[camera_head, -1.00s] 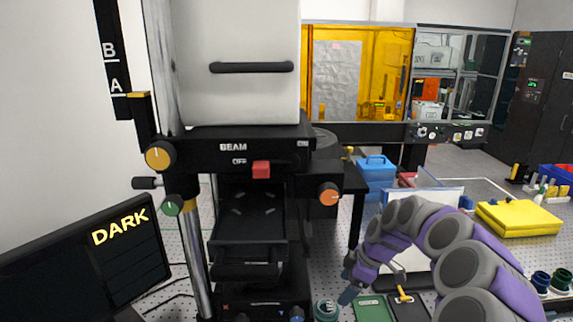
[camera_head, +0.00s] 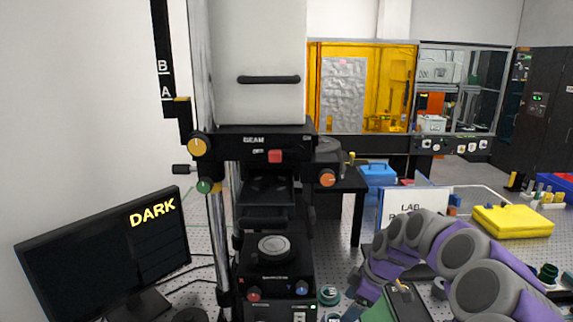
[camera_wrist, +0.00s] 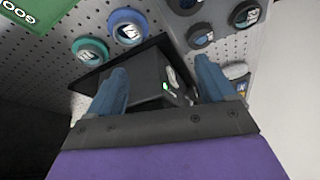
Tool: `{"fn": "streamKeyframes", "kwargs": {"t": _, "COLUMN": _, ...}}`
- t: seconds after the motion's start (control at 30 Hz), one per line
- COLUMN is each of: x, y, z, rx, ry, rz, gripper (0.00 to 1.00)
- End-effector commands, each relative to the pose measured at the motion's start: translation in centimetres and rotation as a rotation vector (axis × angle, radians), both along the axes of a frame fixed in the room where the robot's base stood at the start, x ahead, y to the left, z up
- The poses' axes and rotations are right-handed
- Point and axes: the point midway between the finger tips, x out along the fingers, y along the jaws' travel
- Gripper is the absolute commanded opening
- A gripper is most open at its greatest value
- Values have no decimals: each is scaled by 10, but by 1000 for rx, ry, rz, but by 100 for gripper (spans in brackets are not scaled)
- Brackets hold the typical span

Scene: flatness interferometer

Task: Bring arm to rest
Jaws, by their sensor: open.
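My arm, purple and grey, is folded at the lower right of the head view. My gripper (camera_wrist: 165,92) shows in the wrist view with its two blue fingers spread apart and nothing clearly held between them. Beyond the fingers is a black box-like device (camera_wrist: 148,85) with a small green light; I cannot tell whether the fingers touch it. In the head view the gripper's fingertips are mostly hidden at the lower edge. The black interferometer (camera_head: 255,143) stands in the centre, with a red switch (camera_head: 275,156) under the word BEAM.
A monitor (camera_head: 100,255) reading DARK stands at left. A yellow case (camera_head: 512,221) and blue box (camera_head: 378,174) lie at right, near a white sign (camera_head: 411,199). Round teal and blue-ringed pieces (camera_wrist: 128,27) and a green item (camera_wrist: 35,8) lie on the perforated table.

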Motion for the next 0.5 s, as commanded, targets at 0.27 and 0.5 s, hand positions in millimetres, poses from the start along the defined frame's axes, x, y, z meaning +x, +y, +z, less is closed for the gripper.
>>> {"fn": "streamKeyframes", "kwargs": {"t": 0.27, "x": -35, "y": 27, "z": 28, "rx": 1, "ry": 48, "rz": -50, "gripper": 83}}
{"fn": "streamKeyframes", "kwargs": {"t": 0.5, "x": -93, "y": 54, "z": 56, "rx": -30, "ry": 128, "rz": -152, "gripper": 83}}
